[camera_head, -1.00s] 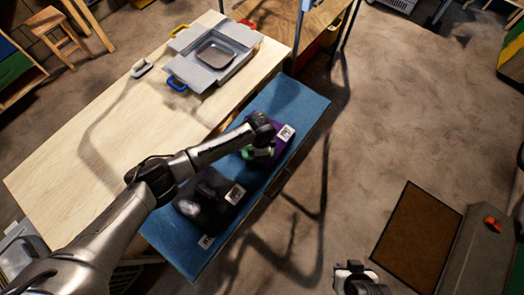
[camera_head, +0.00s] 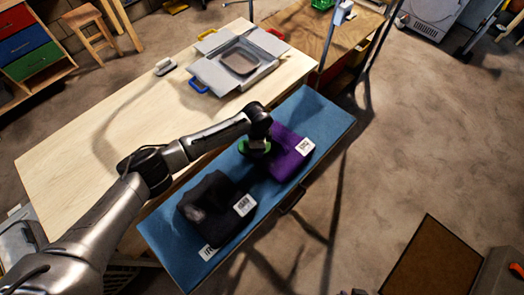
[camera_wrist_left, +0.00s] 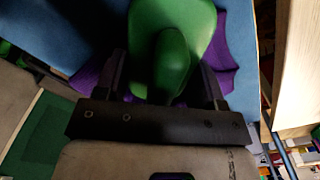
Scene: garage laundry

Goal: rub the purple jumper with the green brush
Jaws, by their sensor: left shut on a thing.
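The purple jumper (camera_head: 285,153) lies folded on the blue board (camera_head: 312,108), with a white label at its right edge. My left gripper (camera_head: 259,140) is shut on the green brush (camera_head: 257,152) over the jumper's left part. In the left wrist view the green brush (camera_wrist_left: 172,50) sits between the two dark fingers, and purple cloth (camera_wrist_left: 225,60) shows behind it on both sides. I cannot tell whether the brush touches the cloth. My right gripper (camera_head: 355,292) shows only as a sliver at the bottom edge.
A dark folded garment (camera_head: 213,205) with a white label lies on the board to the left of the jumper.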

